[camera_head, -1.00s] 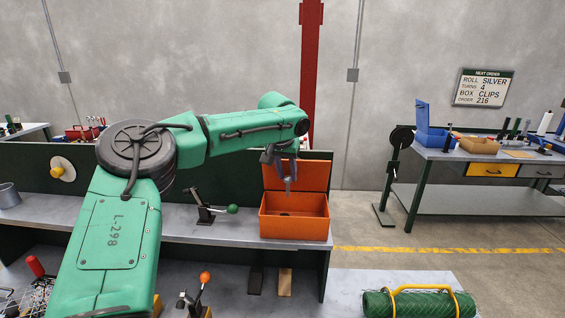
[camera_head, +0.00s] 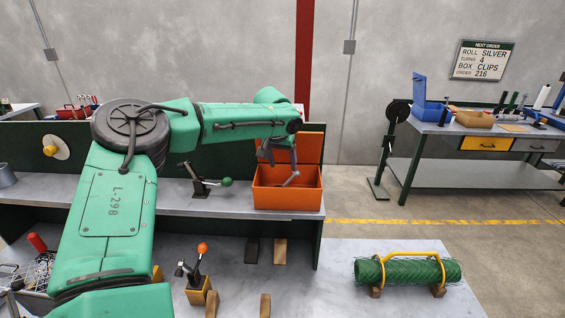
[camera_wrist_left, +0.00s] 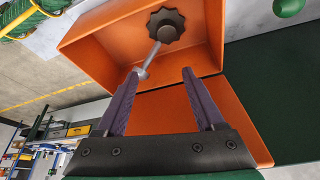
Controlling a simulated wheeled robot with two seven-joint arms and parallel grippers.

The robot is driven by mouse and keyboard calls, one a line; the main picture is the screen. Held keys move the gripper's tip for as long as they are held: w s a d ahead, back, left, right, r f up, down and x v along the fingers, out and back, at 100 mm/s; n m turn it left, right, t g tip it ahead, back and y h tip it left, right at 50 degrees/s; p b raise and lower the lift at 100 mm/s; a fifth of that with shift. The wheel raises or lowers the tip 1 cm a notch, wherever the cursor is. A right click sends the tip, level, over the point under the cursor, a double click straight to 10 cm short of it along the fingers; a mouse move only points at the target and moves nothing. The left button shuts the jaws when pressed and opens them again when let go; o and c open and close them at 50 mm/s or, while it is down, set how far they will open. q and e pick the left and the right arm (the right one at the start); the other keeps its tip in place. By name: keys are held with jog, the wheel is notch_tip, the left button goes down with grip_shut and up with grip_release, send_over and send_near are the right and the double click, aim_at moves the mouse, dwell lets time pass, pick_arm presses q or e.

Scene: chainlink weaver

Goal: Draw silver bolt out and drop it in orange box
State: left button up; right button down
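The orange box (camera_head: 272,201) stands on the grey bench with its lid raised at the back; it fills much of the left wrist view (camera_wrist_left: 100,45). My left gripper (camera_head: 279,163) is over the box's opening. In the left wrist view its two fingers (camera_wrist_left: 161,72) are spread apart. The silver bolt (camera_wrist_left: 152,52) with its black knob (camera_wrist_left: 167,25) lies tilted beyond the fingertips, within the box's outline. Its shaft end is by the left-hand fingertip, and I cannot tell if they touch. My right gripper is not in view.
A small lever with a green knob (camera_head: 226,182) stands left of the box. An orange-knobbed lever (camera_head: 202,248) stands on the lower surface. A green mesh roll (camera_head: 405,271) with a yellow handle lies at the lower right. A workbench (camera_head: 480,147) is further right.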

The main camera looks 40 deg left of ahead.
pick_arm(q)
jog(key=shift+a+r, duration=0.1)
jog(key=b+v, duration=0.3)
jog(key=v, duration=1.1)
jog(key=shift+r, duration=0.2)
